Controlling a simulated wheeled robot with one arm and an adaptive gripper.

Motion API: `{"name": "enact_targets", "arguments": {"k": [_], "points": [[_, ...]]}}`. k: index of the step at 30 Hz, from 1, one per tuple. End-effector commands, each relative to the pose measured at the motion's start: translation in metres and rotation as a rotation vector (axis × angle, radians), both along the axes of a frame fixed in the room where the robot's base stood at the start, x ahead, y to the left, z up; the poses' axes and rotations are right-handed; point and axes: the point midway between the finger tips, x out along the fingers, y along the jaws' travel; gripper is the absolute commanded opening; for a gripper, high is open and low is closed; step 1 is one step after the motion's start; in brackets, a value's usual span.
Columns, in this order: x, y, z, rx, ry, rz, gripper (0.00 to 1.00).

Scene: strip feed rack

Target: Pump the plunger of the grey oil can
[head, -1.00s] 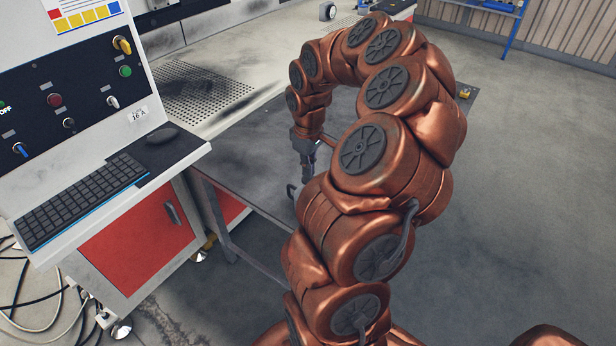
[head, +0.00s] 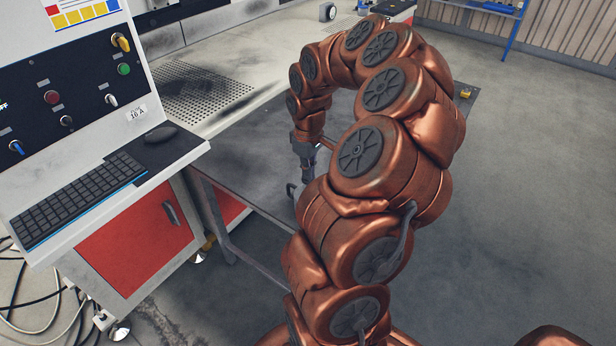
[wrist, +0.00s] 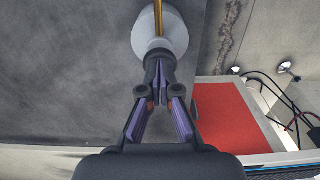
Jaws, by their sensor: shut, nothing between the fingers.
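The grey oil can (wrist: 146,38) shows at the top of the wrist view as a pale rounded body with a thin brass-coloured rod (wrist: 158,14) running up out of the picture. My gripper (wrist: 160,68) is shut and empty, its fingertips together directly in front of the can. The fingertips cover part of the can, so I cannot tell whether they touch its plunger. In the head view my gripper (head: 306,172) points down over the grey table (head: 252,185). A small dark hooked part (head: 290,189) shows beside it; my arm hides most of what is there.
A control cabinet with a keyboard (head: 80,200), a mouse (head: 161,133) and a red door (head: 135,240) stands at the left. A perforated plate (head: 205,92) lies on the bench behind. Open floor (head: 540,170) is at the right.

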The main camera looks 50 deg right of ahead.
Motion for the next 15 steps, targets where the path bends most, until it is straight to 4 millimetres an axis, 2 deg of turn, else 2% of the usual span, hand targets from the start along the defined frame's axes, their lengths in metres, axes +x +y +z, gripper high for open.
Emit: {"name": "enact_targets", "arguments": {"k": [7,15], "points": [[0.0000,-0.0001,-0.0122,0.000,0.000,0.000,0.00],[0.0000,-0.0001,-0.0058,0.000,0.000,0.000,0.00]]}}
